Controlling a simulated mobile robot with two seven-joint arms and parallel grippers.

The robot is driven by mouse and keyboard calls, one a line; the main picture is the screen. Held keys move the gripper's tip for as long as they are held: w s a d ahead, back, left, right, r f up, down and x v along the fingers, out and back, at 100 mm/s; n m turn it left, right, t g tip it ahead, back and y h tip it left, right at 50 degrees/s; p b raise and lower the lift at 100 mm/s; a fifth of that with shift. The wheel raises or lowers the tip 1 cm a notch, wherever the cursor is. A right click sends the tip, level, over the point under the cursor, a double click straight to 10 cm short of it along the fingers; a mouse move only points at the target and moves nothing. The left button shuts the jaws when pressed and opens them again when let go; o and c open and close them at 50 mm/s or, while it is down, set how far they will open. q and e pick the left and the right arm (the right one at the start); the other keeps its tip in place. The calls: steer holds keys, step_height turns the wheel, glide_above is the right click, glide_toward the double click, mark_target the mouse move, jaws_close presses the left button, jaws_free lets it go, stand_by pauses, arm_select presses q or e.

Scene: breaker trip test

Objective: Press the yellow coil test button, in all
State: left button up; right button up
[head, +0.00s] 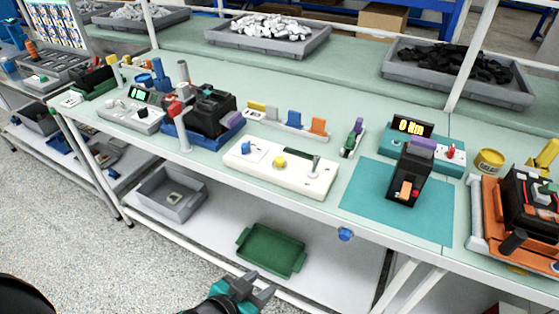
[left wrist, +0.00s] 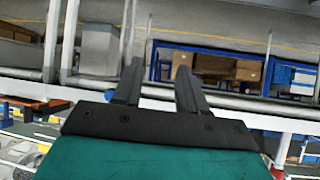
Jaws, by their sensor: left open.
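A round yellow button (head: 280,161) sits in the middle of a white panel box (head: 300,183) on the green-topped bench. The panel also carries a blue knob (head: 252,149) on its left and a small lever (head: 314,165) on its right. Nothing touches the button. My left gripper (head: 261,285) is at the bottom of the head view, in front of the bench and well apart from the panel. It is open and empty, and its two spread fingers show in the left wrist view (left wrist: 159,67). The button is not seen there. My right gripper is not in view.
A black breaker-like device (head: 408,175) stands on a teal mat (head: 362,205) right of the panel. A blue tray with a black device (head: 211,110) is behind left. A green tray (head: 271,250) lies on the lower shelf. A blue knob (head: 345,234) sticks out below the bench edge.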

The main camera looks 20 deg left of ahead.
arm_select(q)
jaws_close()
stand_by(1.5)
